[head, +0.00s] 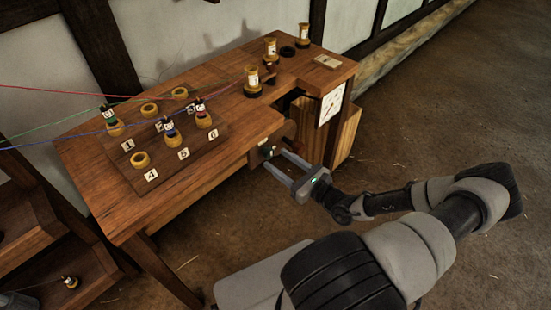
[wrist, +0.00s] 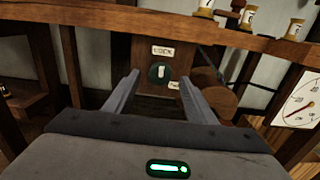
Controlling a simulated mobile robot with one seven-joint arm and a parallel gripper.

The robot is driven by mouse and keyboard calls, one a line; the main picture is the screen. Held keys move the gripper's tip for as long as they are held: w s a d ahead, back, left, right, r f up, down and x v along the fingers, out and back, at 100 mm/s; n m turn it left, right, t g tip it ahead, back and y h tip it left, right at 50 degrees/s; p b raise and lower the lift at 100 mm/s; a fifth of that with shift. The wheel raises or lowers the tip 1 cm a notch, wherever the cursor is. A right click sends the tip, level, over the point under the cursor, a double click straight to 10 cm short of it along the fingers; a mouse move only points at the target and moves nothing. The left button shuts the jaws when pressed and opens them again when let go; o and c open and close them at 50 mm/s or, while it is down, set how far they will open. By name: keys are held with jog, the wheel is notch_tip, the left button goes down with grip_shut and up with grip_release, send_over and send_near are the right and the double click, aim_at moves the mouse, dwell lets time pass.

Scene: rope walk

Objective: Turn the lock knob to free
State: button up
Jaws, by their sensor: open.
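The lock knob (wrist: 159,72) is a dark green disc with a pale upright bar, on a wooden panel under the tabletop. A white label reading LOCK (wrist: 163,50) is above it, and a second small label (wrist: 174,86) at its lower right is partly hidden by a finger. In the head view the knob (head: 267,152) is small, just beyond the fingertips. My gripper (head: 274,163) is open and empty; in the wrist view its fingers (wrist: 160,80) stand either side of the knob, seemingly short of it. Contact cannot be told.
The wooden table (head: 235,120) overhangs the panel. A round wooden drum (wrist: 215,92) is close to the right finger. A white dial (head: 331,103) hangs on the table's right end. A board (head: 150,158) holds numbered rings and spools with coloured strands. The floor at right is clear.

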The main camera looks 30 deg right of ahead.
aim_at(269, 152)
jog(key=shift+x, duration=1.2)
jog(key=c, duration=1)
jog(key=shift+c, duration=0.2)
